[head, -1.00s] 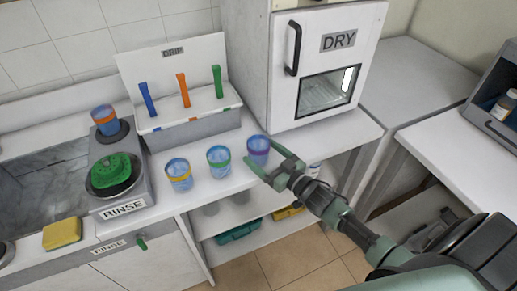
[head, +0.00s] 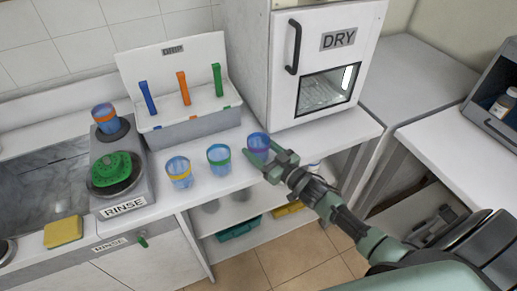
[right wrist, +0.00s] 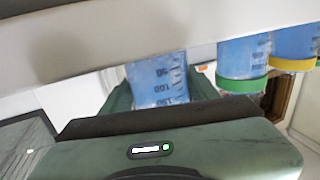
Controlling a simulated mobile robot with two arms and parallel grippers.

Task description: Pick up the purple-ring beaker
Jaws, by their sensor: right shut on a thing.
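The purple-ring beaker (head: 258,141), with blue liquid, is at the right end of the row of beakers on the white counter, near the dryer. My right gripper (head: 264,157) is shut on it, with fingers hiding its lower part in the head view. In the right wrist view the beaker (right wrist: 158,82), with its printed scale, sits between the gripper's green fingers (right wrist: 160,96). I cannot tell whether its base is clear of the counter. My left gripper is not in view.
The green-ring beaker (head: 218,158) and yellow-ring beaker (head: 179,172) stand to the left. The DRY cabinet (head: 330,60) rises behind. A DRIP rack (head: 180,95) and RINSE station (head: 122,190) are further left. An orange-ring beaker (head: 105,117) is on the RINSE station.

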